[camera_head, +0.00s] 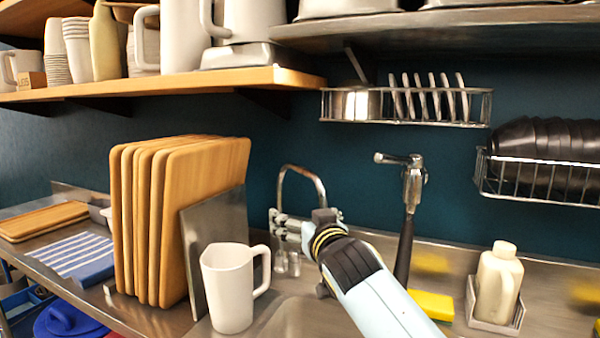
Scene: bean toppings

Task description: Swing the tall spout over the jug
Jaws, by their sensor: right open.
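A curved chrome spout (305,173) rises behind my right gripper, in front of the dark wall. Its base is hidden by the gripper and arm. A white jug (229,290) stands upright at the front, left of the gripper, with its handle to the right. My right gripper (284,238) is open, at the lower part of the spout in the picture. I cannot tell if it touches the spout. The spout's bend is behind and to the right of the jug. My left gripper is not in view.
Wooden boards (165,220) and a metal panel (216,240) stand left of the jug. A second chrome tap (412,185) with a black lower part stands right. A cream bottle (498,283) and yellow sponge (432,305) are farther right. Wire racks (450,108) hang above.

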